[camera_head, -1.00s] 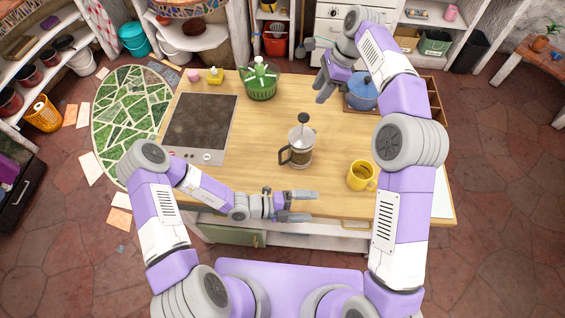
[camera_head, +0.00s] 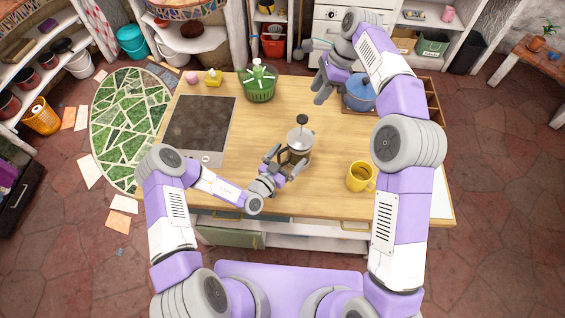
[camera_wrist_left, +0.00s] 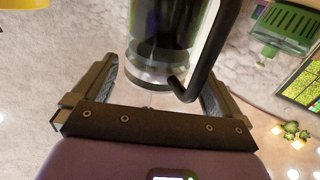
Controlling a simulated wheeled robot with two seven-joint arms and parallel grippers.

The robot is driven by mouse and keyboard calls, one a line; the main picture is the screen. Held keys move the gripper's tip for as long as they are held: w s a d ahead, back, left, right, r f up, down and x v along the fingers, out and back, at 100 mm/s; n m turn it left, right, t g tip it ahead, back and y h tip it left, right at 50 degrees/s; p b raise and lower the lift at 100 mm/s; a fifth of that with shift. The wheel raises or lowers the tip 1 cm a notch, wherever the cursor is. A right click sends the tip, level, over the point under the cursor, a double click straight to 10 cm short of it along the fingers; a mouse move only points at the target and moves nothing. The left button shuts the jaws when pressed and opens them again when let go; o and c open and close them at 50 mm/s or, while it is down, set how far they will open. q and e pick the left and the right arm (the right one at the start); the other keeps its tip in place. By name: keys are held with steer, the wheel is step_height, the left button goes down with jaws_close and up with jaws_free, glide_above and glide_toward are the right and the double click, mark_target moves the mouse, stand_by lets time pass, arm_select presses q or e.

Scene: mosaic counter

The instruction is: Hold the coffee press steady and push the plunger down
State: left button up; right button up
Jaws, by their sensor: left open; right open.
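The coffee press (camera_head: 299,143) stands upright on the wooden counter, its plunger knob (camera_head: 302,119) raised above the lid. My left gripper (camera_head: 282,158) is open at the press's lower left. In the left wrist view the open fingers (camera_wrist_left: 158,85) lie on either side of the lower part of the glass body (camera_wrist_left: 160,45), and the black handle (camera_wrist_left: 212,50) comes down near the finger on the right. I cannot tell whether a finger touches the press. My right gripper (camera_head: 322,82) is open and empty, above the counter's back, left of the blue pot.
A yellow mug (camera_head: 360,177) stands right of the press. A dark cooktop (camera_head: 200,125) lies to the left. A green basket-like container (camera_head: 259,86) stands at the back, and a blue pot (camera_head: 359,94) at the back right. The counter between press and back edge is clear.

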mark_target(292, 152)
arm_select(q)
steer(key=shift+x, duration=1.9)
